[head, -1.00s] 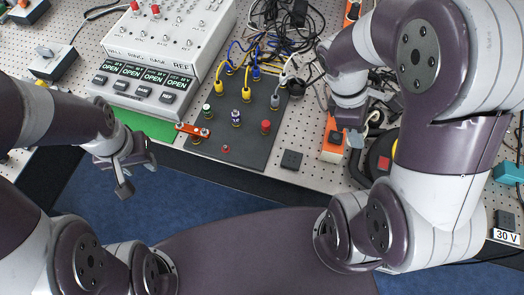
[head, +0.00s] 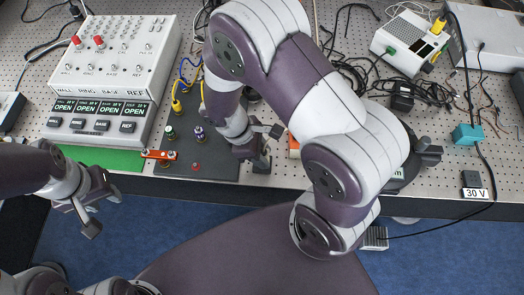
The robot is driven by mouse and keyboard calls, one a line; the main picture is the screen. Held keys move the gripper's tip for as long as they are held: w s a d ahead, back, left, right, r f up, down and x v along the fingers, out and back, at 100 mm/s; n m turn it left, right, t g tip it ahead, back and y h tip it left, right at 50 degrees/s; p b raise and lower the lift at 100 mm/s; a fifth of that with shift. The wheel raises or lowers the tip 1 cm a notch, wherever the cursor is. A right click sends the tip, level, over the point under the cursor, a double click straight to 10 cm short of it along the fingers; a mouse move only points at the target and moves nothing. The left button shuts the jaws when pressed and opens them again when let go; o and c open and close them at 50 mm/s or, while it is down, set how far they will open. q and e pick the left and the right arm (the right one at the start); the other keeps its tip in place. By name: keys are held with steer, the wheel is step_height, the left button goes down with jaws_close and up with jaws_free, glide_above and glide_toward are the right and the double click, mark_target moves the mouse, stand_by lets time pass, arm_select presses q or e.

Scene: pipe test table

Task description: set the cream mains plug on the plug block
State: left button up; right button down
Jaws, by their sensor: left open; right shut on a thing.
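My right gripper (head: 262,143) reaches down at the right edge of the dark panel. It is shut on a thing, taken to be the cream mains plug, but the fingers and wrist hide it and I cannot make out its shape. The plug block (head: 262,166), a small black square, shows just below these fingers, partly covered. I cannot tell whether the held thing touches it. My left gripper (head: 97,209) is open and empty, in front of the table's front edge at the left, well away from the block.
The dark panel (head: 215,168) carries coloured terminals and an orange link (head: 160,155). A white test instrument (head: 115,55) stands at the back left. An orange strip (head: 294,146) is mostly hidden by my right arm. Loose cables lie behind. A 30 V label (head: 474,193) is at the right.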

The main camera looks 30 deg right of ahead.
steer(key=shift+a+f, duration=0.2)
steer(key=c, duration=0.7)
jaws_free()
steer(key=shift+d, duration=0.1)
steer(key=shift+c, duration=0.2)
